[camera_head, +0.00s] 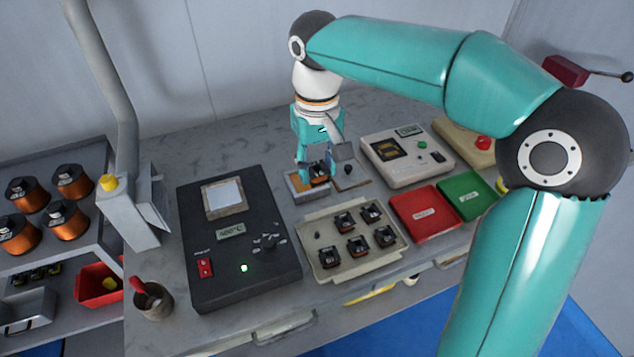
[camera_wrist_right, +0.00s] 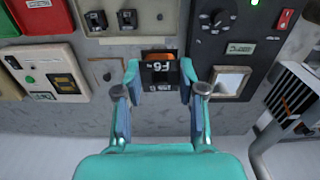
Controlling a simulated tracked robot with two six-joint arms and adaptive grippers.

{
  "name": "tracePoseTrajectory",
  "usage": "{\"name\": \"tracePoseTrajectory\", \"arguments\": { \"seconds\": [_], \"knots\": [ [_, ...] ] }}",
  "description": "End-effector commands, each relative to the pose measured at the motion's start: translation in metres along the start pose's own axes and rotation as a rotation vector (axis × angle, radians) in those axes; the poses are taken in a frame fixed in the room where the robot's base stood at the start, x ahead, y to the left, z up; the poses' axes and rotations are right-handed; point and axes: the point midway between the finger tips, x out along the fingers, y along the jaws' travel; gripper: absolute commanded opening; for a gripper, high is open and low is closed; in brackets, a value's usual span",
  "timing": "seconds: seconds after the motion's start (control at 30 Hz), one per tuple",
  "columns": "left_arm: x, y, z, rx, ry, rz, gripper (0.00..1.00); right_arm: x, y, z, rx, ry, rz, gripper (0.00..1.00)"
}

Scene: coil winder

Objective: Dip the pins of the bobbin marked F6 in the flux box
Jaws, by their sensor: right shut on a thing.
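My right gripper (camera_head: 318,172) is shut on a black bobbin with copper-coloured winding (camera_head: 319,170). In the right wrist view the bobbin (camera_wrist_right: 160,73) shows the label F6 between the two fingers. The gripper points down, with the bobbin over or at the small flux box (camera_head: 297,190), whose pale rim and orange-brown inside show in the head view. The fingers and bobbin cover part of the box, and the pins are hidden, so I cannot tell whether they touch the flux. My left gripper is not in view.
A black solder unit (camera_head: 248,283) with a bright square pot (camera_head: 224,196) stands left. A beige tray (camera_head: 318,270) with several bobbins lies in front. A tan plate (camera_head: 352,183), a white tester (camera_head: 405,172), and red (camera_head: 425,218) and green (camera_head: 467,200) bins are to the right.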

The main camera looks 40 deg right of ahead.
Motion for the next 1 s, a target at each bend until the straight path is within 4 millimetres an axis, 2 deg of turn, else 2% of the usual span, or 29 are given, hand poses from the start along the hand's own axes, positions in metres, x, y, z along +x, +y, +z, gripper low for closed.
{"name": "tracePoseTrajectory", "arguments": {
  "seconds": [0.13,0.5,0.67,0.77,0.83,0.93,1.0],
  "knots": [
    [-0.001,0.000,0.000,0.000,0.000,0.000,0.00,-0.009,0.000,0.000,0.000,0.000,0.000,0.05],
    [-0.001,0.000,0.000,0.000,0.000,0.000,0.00,-0.010,0.000,0.000,-0.004,0.000,0.000,0.05],
    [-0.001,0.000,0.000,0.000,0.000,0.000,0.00,-0.013,-0.002,-0.011,-0.026,0.000,0.000,0.05],
    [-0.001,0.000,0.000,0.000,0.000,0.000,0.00,-0.018,-0.005,-0.026,-0.038,-0.001,0.000,0.05],
    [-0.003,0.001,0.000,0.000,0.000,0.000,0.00,-0.019,-0.008,-0.043,-0.050,-0.002,0.000,0.05],
    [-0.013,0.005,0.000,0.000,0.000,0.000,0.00,-0.015,-0.009,-0.076,-0.054,-0.005,0.001,0.05],
    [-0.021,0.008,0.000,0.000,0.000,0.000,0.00,-0.005,-0.006,-0.101,-0.053,-0.008,0.001,0.05]
  ]
}}
